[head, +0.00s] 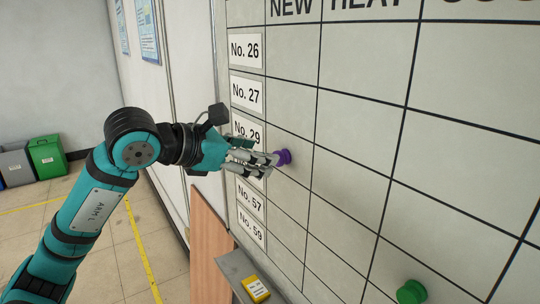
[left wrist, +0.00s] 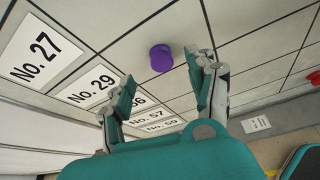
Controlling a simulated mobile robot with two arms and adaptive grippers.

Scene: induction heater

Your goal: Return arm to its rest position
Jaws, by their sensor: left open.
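My left arm (head: 85,205) reaches in from the left toward a white gridded board (head: 360,150). My left gripper (head: 266,164) is open, with its fingers pointing at the board. A purple magnet (head: 283,157) is on the board just beyond the fingertips in the head view. In the left wrist view the purple magnet (left wrist: 161,58) is on the board ahead of the two spread fingers (left wrist: 165,85), with nothing held between them. The right gripper is not in view.
A green magnet (head: 411,292) is on the board's lower part. A ledge (head: 237,272) below the board bears a yellow item (head: 256,289). Number labels (head: 246,92) line the board's left side. Grey and green bins (head: 47,156) stand on the floor at the far left.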

